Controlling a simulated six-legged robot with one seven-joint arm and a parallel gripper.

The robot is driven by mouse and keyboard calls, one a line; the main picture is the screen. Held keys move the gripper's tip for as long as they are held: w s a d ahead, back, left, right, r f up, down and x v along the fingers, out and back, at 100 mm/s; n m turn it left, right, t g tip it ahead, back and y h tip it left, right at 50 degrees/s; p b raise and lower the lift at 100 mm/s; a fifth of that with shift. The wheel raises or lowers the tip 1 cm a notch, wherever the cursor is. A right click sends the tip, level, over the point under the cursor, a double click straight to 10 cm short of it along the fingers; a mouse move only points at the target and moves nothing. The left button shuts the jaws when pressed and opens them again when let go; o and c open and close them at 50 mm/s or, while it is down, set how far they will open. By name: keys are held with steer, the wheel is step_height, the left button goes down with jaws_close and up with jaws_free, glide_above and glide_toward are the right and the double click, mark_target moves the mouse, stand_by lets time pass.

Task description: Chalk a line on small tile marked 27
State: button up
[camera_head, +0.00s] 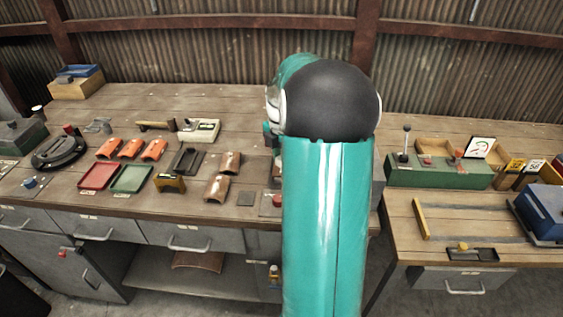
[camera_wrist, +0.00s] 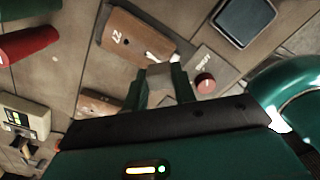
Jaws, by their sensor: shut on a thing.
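A brown curved tile (camera_wrist: 130,38) with a white mark that looks like 27 lies just beyond my fingertips in the wrist view. My gripper (camera_wrist: 163,84) is shut on a small greyish block between its green fingers, which looks like the chalk or its holder. A short white streak or tip shows at the tile's near edge; I cannot tell whether it is chalk or a drawn line, or whether the held piece touches the tile. A second brown tile (camera_wrist: 98,103) lies left of the fingers. In the head view my arm hides the gripper; brown tiles (camera_head: 229,162) show left of it.
A plate with a red knob (camera_wrist: 204,83) sits close right of my fingers. A dark square tray (camera_wrist: 245,20) lies beyond it. The head view shows orange tiles (camera_head: 131,148), a red tray (camera_head: 98,176) and a green tray (camera_head: 132,178) on the bench.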

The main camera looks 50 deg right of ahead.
steer(key=shift+r, duration=2.25)
